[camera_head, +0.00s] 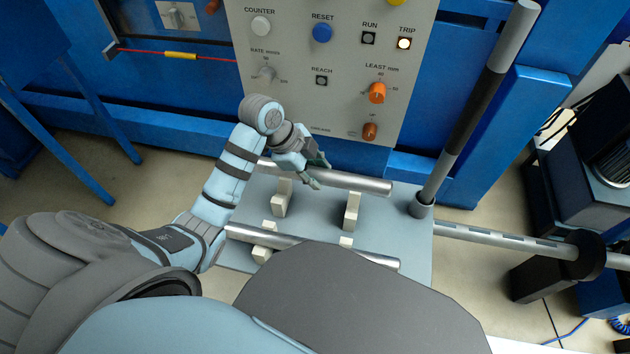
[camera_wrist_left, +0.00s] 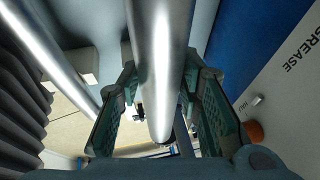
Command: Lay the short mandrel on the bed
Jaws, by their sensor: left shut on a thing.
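Two bare metal rods show in the head view. The far rod (camera_head: 360,183), which looks the shorter, runs beside the tops of two cream supports (camera_head: 352,212); I cannot tell whether it touches them. My left gripper (camera_head: 317,173) is shut on this rod near its middle. In the left wrist view the rod (camera_wrist_left: 160,65) passes between the finger pads. The near rod (camera_head: 375,259) lies across lower cream blocks and is partly hidden by my body; it also shows in the left wrist view (camera_wrist_left: 45,60). My right gripper is not in view.
Both rods are over a grey-blue plate (camera_head: 405,225). A tall dark-and-grey post (camera_head: 470,115) rises at its right edge. A grey control panel (camera_head: 335,85) with knobs and a lit TRIP lamp stands close behind. A horizontal shaft (camera_head: 500,238) extends right.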

